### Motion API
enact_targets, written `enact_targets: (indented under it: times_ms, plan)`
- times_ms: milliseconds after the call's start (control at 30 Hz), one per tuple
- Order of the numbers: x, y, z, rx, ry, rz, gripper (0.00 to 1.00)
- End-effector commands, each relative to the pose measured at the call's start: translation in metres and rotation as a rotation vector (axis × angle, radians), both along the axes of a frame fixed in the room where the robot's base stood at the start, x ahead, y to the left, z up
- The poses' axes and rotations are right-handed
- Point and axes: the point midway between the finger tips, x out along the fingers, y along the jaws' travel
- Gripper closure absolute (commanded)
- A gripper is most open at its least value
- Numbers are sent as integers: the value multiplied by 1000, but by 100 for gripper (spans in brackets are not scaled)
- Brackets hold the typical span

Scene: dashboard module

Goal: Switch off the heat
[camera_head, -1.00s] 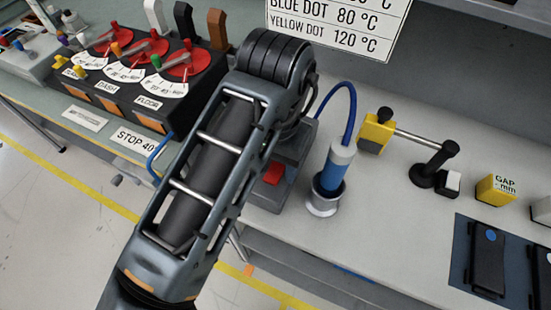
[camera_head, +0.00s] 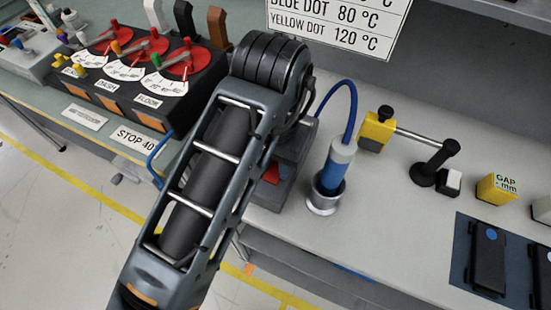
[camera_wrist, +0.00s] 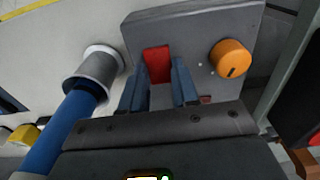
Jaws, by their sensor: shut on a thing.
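The grey heat unit (camera_wrist: 190,25) stands on the bench, with a red rocker switch (camera_wrist: 157,63) and an orange knob (camera_wrist: 231,59) on its face. In the head view the unit (camera_head: 291,160) is partly behind my arm, and part of the red switch (camera_head: 271,173) shows beside it. My gripper (camera_wrist: 159,82) has its two blue-grey fingers either side of the red switch, shut on it. The head view hides the fingers behind my arm. The blue-handled tool (camera_head: 334,172) sits upright in a silver holder (camera_head: 322,203) right of the unit.
A black dial box (camera_head: 140,75) with red discs is at the left. A yellow block (camera_head: 376,130) with a rod to a black stand (camera_head: 424,174) is right of the tool. A temperature sign (camera_head: 335,25) hangs behind. A blue cord arches above the tool.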

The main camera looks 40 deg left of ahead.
Motion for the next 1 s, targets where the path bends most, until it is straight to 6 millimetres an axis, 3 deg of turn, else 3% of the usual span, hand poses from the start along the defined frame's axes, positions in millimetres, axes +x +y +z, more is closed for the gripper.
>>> enact_targets:
  times_ms: [300,633,667,900,1000]
  plan:
    - [-4,-2,-2,29,-135,1,100]
    - [-5,-1,0,34,-143,0,100]
    - [-5,-1,0,34,-143,0,69]
    - [-5,-1,0,34,-143,0,46]
    - [-4,-1,0,34,-143,0,45]
